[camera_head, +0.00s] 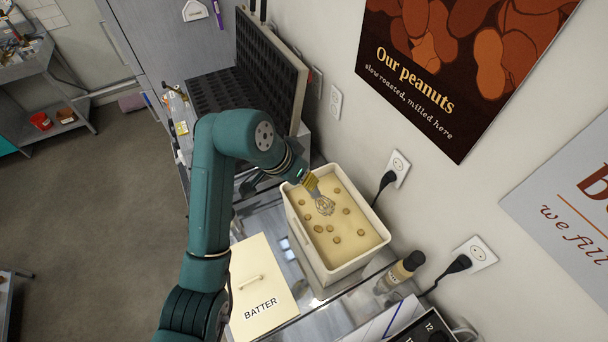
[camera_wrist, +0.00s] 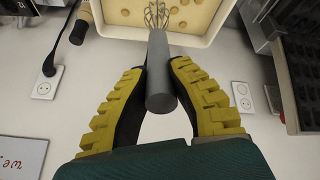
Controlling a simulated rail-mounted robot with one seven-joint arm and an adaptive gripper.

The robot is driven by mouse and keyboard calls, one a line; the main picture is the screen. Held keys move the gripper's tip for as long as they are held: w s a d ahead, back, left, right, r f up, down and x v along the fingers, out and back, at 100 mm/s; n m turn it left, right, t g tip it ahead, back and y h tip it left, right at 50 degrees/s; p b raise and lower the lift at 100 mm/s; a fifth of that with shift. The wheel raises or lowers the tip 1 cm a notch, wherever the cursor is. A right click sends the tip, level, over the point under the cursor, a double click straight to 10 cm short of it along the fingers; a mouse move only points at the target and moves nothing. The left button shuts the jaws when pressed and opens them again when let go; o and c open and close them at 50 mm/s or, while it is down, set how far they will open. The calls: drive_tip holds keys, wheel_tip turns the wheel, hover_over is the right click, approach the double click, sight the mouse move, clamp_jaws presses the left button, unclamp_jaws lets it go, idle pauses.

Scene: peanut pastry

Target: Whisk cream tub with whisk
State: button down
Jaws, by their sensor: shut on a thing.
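A whisk with a grey handle (camera_wrist: 159,75) is held between the yellow-padded fingers of my gripper (camera_wrist: 158,72), which is shut on the handle. In the head view, the whisk's wire head (camera_head: 325,205) is over the far part of the open cream-coloured tub (camera_head: 287,212); my gripper (camera_head: 311,184) is above the tub's far left edge. The tub holds a pale yellow mass with several round brown pieces. In the wrist view, the wire head points into the tub (camera_wrist: 125,33). I cannot tell how deep the wires reach.
A lid marked BATTER (camera_head: 258,285) lies left of the tub on the shiny counter (camera_head: 312,290). A small bottle (camera_head: 400,272) stands right of the tub, near plugged wall sockets (camera_head: 476,253). An open black-plated appliance (camera_head: 268,70) stands behind my arm.

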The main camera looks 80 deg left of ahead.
wheel_tip(320, 180, down, 11)
drive_tip(key=b, duration=0.4)
drive_tip(key=shift+b, duration=0.3)
idle(0.6)
drive_tip(key=shift+f, duration=0.35)
drive_tip(key=shift+w, duration=0.15)
